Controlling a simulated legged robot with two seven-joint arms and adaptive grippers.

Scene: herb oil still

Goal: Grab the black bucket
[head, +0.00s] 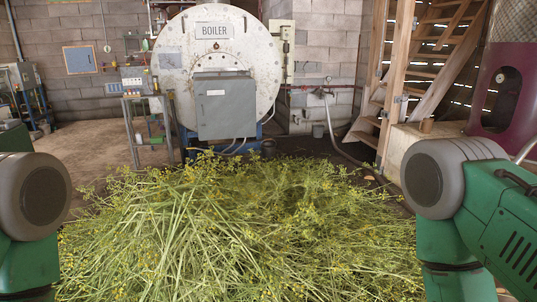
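Green and grey parts of my two arms show at the left and right edges. Neither gripper is in view.
A large heap of cut yellow-flowered herbs (235,235) fills the floor in front of me. Behind it stands the white boiler (180,65) with a grey box. A metal stand (147,130) is left of it. Wooden stairs (415,65) rise at right. Floor at left is clear.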

